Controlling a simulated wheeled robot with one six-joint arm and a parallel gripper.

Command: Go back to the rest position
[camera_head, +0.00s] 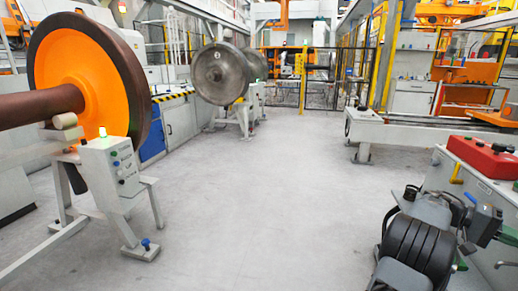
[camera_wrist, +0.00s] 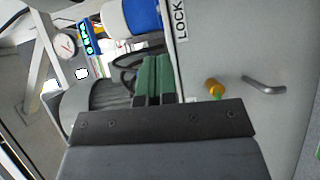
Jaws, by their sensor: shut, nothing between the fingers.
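My gripper (camera_wrist: 155,66) shows in the wrist view as two green fingers side by side beyond a dark bar. The fingers are shut with nothing between them. A grey panel marked LOCK (camera_wrist: 238,45) fills the right of that view. It has an orange knob (camera_wrist: 213,86) and a metal handle (camera_wrist: 265,86), both to the right of the fingers. I cannot tell how far the fingers are from the panel.
A grey wheelset (camera_head: 221,74) is farther back. The middle floor (camera_head: 270,190) is clear.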

